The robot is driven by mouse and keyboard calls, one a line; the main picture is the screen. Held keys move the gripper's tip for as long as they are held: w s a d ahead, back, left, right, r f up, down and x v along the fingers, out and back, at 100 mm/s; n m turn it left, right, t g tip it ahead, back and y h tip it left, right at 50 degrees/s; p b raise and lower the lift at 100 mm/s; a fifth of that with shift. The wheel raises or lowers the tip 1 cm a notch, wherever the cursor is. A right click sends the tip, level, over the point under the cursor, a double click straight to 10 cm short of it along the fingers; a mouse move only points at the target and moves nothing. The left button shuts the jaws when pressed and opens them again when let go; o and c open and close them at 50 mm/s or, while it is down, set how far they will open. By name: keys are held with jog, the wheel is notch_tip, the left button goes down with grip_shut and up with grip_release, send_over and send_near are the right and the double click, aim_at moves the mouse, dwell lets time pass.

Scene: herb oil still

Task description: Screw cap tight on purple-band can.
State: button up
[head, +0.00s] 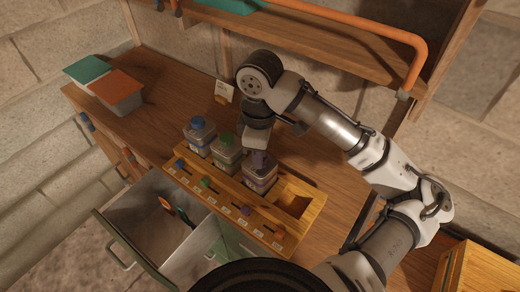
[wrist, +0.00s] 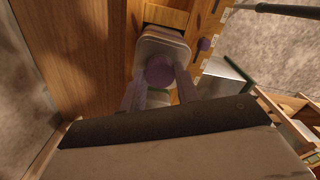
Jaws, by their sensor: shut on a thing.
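The purple-band can (head: 261,178) stands in a slot of the wooden rack (head: 225,193), right of two other cans. Its purple cap (wrist: 160,71) sits over the middle of the can's top in the wrist view, between my two fingers. My gripper (head: 259,155) reaches down from above and is shut on the cap. The can's grey shoulder (wrist: 176,50) shows around the cap in the wrist view. The threads are hidden, so I cannot tell how tight the cap is.
A blue-capped can (head: 199,137) and a green-capped can (head: 226,152) stand close on the left. An empty slot (head: 296,206) lies to the right. An open drawer (head: 150,215) juts out below the rack. Lidded boxes (head: 117,91) stand at the far left.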

jog(key=m, duration=1.3)
grip_shut()
jog(key=o, duration=1.2)
grip_release()
jog(key=shift+c, duration=0.2)
jog(key=shift+c, duration=0.5)
